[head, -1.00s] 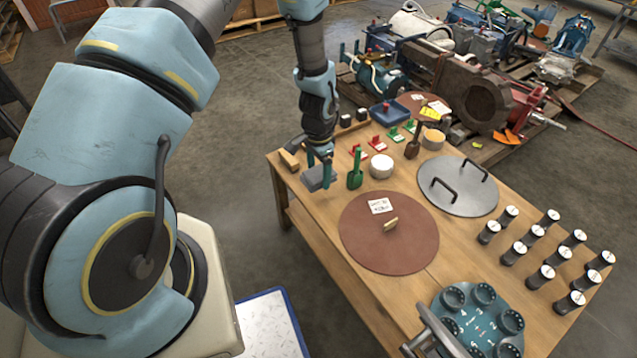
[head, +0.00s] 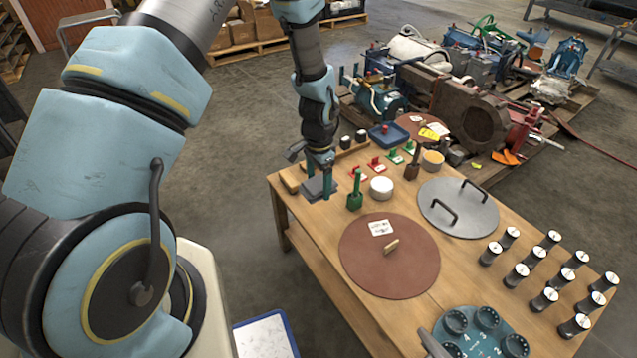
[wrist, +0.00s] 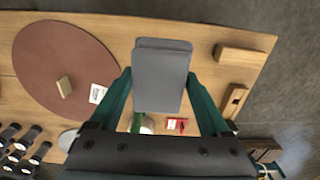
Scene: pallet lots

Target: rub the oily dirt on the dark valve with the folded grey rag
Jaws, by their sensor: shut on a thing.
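The folded grey rag (head: 316,187) is held in my gripper (head: 322,165) at the far left corner of the wooden table. In the wrist view the rag (wrist: 162,75) shows as a flat grey slab between the two green fingers of my gripper (wrist: 160,98), which are shut on it. The rag appears to be just above the tabletop; the exact gap cannot be told. The dark valve (head: 470,122), a dark brown body with a big round flange, lies on the pallet behind the table, well to the right of my gripper. Oily dirt on it cannot be made out.
The wooden table (head: 350,315) bears a brown disc (head: 385,270), a grey lid with handles (head: 460,215), a green scoop (head: 356,192), a white tub (head: 381,188) and several black cylinders. Blue pumps (head: 375,100) and red machinery (head: 520,125) crowd the valve's pallet.

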